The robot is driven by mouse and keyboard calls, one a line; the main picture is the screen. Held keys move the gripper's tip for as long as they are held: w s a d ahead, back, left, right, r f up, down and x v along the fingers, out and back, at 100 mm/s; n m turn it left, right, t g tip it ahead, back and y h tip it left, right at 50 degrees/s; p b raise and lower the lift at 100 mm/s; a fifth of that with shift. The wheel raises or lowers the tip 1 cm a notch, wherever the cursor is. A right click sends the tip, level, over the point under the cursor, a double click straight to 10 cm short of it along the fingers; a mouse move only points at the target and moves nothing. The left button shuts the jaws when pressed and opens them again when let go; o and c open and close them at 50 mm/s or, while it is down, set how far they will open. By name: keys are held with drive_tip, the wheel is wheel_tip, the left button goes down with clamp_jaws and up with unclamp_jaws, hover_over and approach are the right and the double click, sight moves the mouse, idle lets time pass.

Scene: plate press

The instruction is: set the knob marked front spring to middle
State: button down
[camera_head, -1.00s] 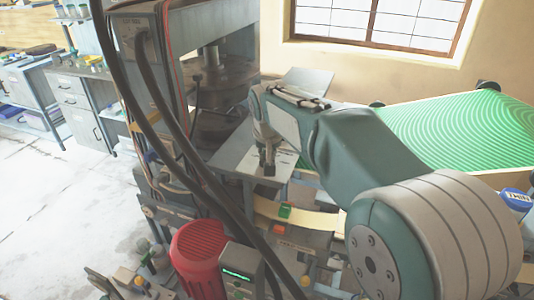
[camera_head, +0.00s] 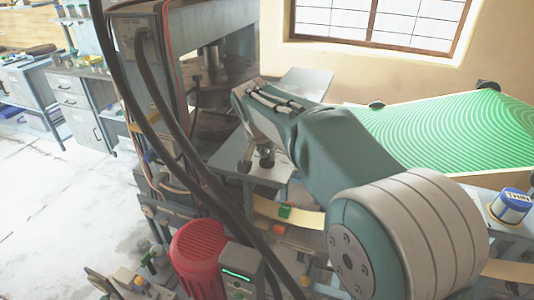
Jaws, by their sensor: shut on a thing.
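My gripper (camera_head: 256,158) hangs down from the wrist at the picture's middle, over the grey sloping panel (camera_head: 232,163) beside the press. It is small here and partly covered by my own arm. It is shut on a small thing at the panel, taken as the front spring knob. The knob's shape, its marking and its pointer setting cannot be made out, as the gripper and wrist hide them.
The dark press frame (camera_head: 150,75) with hanging black cables (camera_head: 165,140) stands close on the left. A red motor (camera_head: 200,255) and a green button (camera_head: 284,211) are below. A green patterned board (camera_head: 460,130) lies to the right, near a blue-lidded tin (camera_head: 511,206).

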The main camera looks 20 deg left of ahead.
drive_tip(key=shift+s+a+f, duration=0.1)
drive_tip(key=shift+f, duration=0.05)
drive_tip(key=c, duration=0.7)
unclamp_jaws()
drive_tip(key=shift+a, duration=0.1)
drive_tip(key=shift+o, duration=0.2)
drive_tip(key=shift+r, duration=0.25)
drive_tip(key=v, duration=1.1)
drive_tip(key=shift+r, duration=0.2)
